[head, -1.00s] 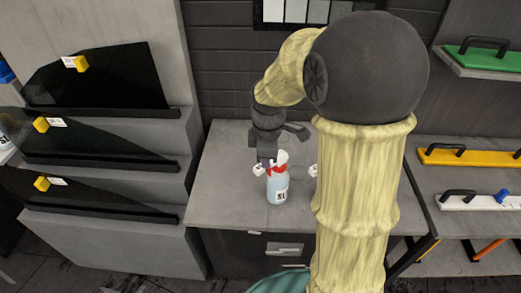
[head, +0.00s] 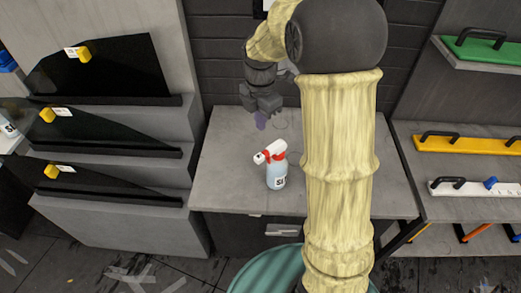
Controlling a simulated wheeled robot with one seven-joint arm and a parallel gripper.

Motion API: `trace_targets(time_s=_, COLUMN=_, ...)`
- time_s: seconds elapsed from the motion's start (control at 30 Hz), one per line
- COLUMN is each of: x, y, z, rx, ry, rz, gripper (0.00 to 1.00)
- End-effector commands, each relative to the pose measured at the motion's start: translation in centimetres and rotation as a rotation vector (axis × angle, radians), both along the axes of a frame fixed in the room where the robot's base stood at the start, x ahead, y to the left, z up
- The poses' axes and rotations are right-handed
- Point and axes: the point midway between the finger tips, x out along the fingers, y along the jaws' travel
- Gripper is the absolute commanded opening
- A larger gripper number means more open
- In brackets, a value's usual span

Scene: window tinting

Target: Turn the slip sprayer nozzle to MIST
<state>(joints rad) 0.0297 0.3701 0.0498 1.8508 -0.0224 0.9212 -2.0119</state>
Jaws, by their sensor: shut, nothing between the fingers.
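The slip sprayer (head: 277,170) is a spray bottle with a clear, pale-blue body, a dark-on-white label and a red and white head. It stands upright on the grey workbench (head: 230,181). Its white nozzle (head: 260,158) points left; the setting on it is too small to read. My gripper (head: 261,121) is shut and empty, above and behind the bottle and apart from it. The fingertips look purplish and small in this view.
Dark film pieces with yellow clips stand on a stepped grey rack (head: 115,195) at left. A shelf at right holds a yellow tool (head: 460,145) and a white tool (head: 470,188). A teal rounded object (head: 265,272) is in front of the bench. The bench left of the bottle is clear.

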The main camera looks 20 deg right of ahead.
Motion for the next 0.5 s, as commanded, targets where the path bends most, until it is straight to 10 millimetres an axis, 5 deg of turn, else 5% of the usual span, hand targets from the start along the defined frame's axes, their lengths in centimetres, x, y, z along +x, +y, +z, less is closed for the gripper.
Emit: trace_targets(time_s=0.5, x=-0.1, y=0.0, z=-8.3, rx=0.0, ry=0.005, rz=-0.001, gripper=0.0)
